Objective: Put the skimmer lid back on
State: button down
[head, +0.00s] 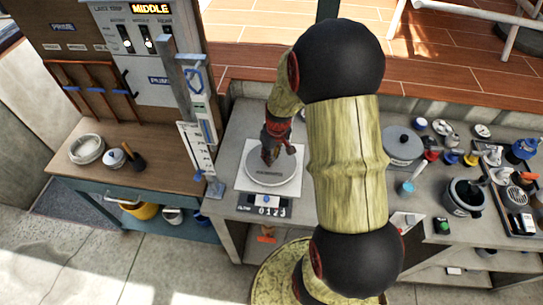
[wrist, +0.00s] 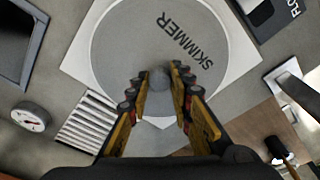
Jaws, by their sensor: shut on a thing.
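The skimmer lid (head: 284,176) is a round grey disc with dark lettering, over a white square plate (head: 246,182) on the grey counter. My gripper (head: 272,148) is over the lid. In the wrist view my gripper (wrist: 159,82) has a finger on each side of the knob and is shut on it. The opening under the lid is hidden, and I cannot tell whether the lid sits flush or is slightly raised.
A panel (head: 60,85) with digits stands in front of the plate. A tall post with a scale (head: 192,110) rises at the left, by a wooden bench (head: 80,165). At the right are a dark grey round lid (head: 403,148), a pot (head: 466,197) and several small items.

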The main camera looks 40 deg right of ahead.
jog(key=shift+f+b, duration=0.5)
jog(key=shift+f, duration=0.15)
jog(key=shift+f, duration=0.25)
dwell(0.8)
jog(key=c, duration=1.5)
grip_release()
jog(key=shift+o, duration=0.8)
jog(key=shift+r, duration=0.1)
jog(key=shift+r+p, duration=1.5)
jog(key=shift+r, duration=0.9)
